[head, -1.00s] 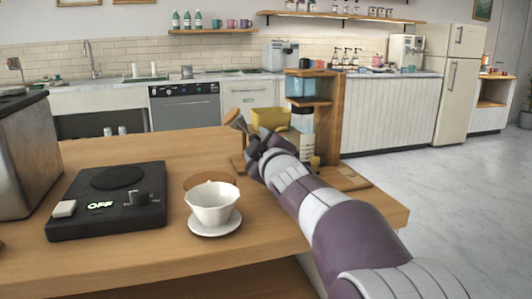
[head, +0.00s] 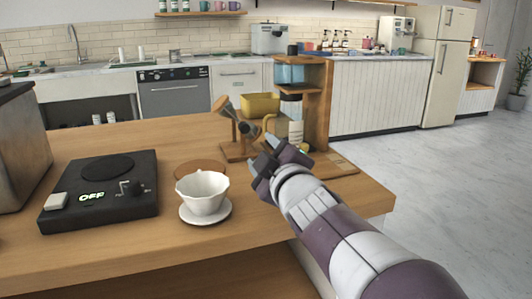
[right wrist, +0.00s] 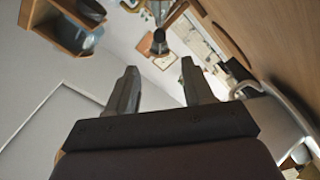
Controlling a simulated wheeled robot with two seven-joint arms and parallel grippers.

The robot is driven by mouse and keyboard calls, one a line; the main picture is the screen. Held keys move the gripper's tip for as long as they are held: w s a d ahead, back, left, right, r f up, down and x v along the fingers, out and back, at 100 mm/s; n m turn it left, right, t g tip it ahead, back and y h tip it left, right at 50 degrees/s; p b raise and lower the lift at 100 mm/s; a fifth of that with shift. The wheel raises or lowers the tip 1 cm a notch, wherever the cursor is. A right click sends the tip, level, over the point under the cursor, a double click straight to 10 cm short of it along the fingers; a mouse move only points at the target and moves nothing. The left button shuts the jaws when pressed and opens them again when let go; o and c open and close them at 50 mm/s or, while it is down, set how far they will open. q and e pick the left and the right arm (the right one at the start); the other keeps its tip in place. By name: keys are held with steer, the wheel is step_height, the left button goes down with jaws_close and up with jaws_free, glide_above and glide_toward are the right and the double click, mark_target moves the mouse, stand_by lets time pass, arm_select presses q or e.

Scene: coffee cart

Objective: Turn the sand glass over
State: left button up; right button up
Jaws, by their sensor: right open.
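I cannot make out the sand glass for certain. A small yellowish object (head: 297,134) stands at the foot of the wooden stand (head: 316,104), just beyond my right gripper; it is too small to tell whether it is the sand glass. My right gripper (head: 268,157) is open and empty above the right part of the wooden counter (head: 130,248). In the right wrist view its two fingers (right wrist: 160,84) are spread apart, with nothing between them. A dark, cone-like object (right wrist: 160,44) shows beyond them. My left gripper is out of view.
A white dripper cup (head: 203,193) on a saucer stands left of my right gripper. A yellow box (head: 259,104) and a wooden-handled tool (head: 222,108) stand behind. The counter's front middle is clear.

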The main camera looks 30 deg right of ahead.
steer(key=w+r+n+y+p, duration=0.5)
steer(key=n+p, duration=0.6)
steer(key=p, duration=0.9)
steer(key=n+h+p, duration=0.5)
steer(key=n+p, duration=0.6)
steer(key=p, duration=0.3)
glide_toward(246, 130)
steer(key=v, duration=0.3)
steer(key=shift+s+r, duration=0.2)
steer(key=shift+r, duration=0.15)
steer(key=shift+w+f+n, duration=0.1)
steer(key=shift+f+n, duration=0.1)
steer(key=shift+n, duration=0.1)
steer(key=p+x, duration=0.1)
steer(key=x, duration=1.1)
steer(key=shift+w+f, duration=0.1)
steer(key=shift+w, duration=0.1)
jaws_close()
